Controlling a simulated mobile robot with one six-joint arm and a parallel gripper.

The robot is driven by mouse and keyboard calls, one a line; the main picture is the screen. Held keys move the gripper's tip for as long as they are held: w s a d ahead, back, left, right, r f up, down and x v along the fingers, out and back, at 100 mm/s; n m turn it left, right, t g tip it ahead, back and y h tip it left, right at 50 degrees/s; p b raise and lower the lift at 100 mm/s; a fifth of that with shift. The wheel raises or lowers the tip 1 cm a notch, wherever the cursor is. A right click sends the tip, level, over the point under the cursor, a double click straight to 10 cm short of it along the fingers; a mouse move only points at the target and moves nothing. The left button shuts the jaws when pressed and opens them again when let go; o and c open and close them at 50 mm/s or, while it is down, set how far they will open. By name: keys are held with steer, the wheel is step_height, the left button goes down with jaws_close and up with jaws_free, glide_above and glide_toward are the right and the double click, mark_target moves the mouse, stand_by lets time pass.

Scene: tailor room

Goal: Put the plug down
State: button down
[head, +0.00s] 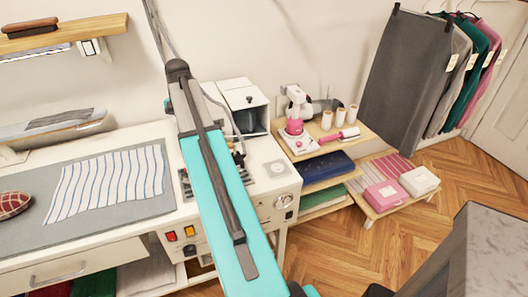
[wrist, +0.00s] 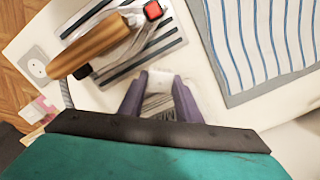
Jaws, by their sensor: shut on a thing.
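In the wrist view, my gripper (wrist: 160,80) has its two purple fingers closed on a small white block, which looks like the plug (wrist: 160,77). It is held over the white worktop (wrist: 210,108), near a striped metal plate. Whether the plug touches the surface cannot be told. In the head view, my teal arm reaches over the worktop (head: 142,138), and its own links hide the gripper and plug.
In the wrist view, an iron with a wooden handle (wrist: 90,48) lies close on the left; a white socket panel (wrist: 36,64) is farther left. Striped cloth (wrist: 265,40) lies on a grey mat (wrist: 240,96) at right. The head view shows a low shelf (head: 350,136) with pink machine.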

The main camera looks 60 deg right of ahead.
steer(key=s+d+r+m, duration=0.1)
steer(key=s+d+m, duration=0.2)
steer(key=s+d, duration=0.7)
steer(key=r+m, duration=0.1)
steer(key=m, duration=0.2)
glide_above(265, 150)
steer(key=shift+b, duration=0.35)
steer(key=shift+f+p, duration=0.7)
steer(key=shift+f, duration=2.4)
steer(key=shift+f+p, duration=0.45)
steer(key=shift+f, duration=1.4)
steer(key=shift+f, duration=0.6)
